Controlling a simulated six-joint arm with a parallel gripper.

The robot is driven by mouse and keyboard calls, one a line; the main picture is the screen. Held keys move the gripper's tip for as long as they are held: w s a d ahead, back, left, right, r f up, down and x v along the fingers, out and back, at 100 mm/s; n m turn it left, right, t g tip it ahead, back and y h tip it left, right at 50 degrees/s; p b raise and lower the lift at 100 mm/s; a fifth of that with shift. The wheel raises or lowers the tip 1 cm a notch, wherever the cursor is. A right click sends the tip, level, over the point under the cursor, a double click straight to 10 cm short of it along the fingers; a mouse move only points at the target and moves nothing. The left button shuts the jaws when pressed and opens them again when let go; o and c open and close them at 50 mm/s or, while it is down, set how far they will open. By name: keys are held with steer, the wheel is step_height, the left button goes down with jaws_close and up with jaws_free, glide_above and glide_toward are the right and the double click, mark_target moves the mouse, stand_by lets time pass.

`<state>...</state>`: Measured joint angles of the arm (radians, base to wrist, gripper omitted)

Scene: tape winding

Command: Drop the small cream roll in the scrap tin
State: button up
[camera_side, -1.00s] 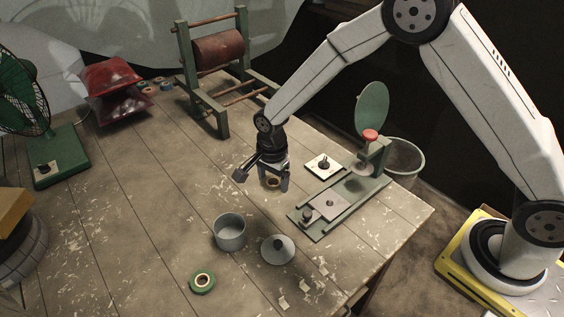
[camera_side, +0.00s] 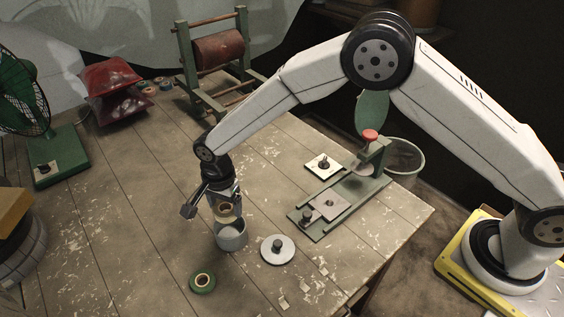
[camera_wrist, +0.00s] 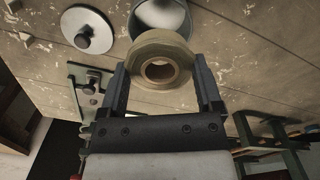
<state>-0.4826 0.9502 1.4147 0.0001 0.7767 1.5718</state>
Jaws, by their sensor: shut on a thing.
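My gripper (camera_side: 226,213) is shut on the small cream roll (camera_side: 226,209). In the wrist view the roll (camera_wrist: 159,60) sits between the two fingers (camera_wrist: 162,82), its brown core facing the camera. The scrap tin (camera_side: 231,238) is a grey open cylinder on the table. In the side view the roll is just above the tin's mouth, toward its back rim. In the wrist view the tin (camera_wrist: 163,14) shows beyond the roll, which covers part of its opening.
The tin's lid (camera_side: 278,250) lies flat to its right, knob up. A green roll (camera_side: 202,282) lies in front of the tin. The green press-like device (camera_side: 342,203) stands to the right. The wooden table left of the tin is clear.

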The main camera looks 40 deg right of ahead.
steer(key=shift+f, duration=2)
steer(key=shift+f, duration=0.1)
steer(key=o, duration=1)
steer(key=shift+r, duration=2.95)
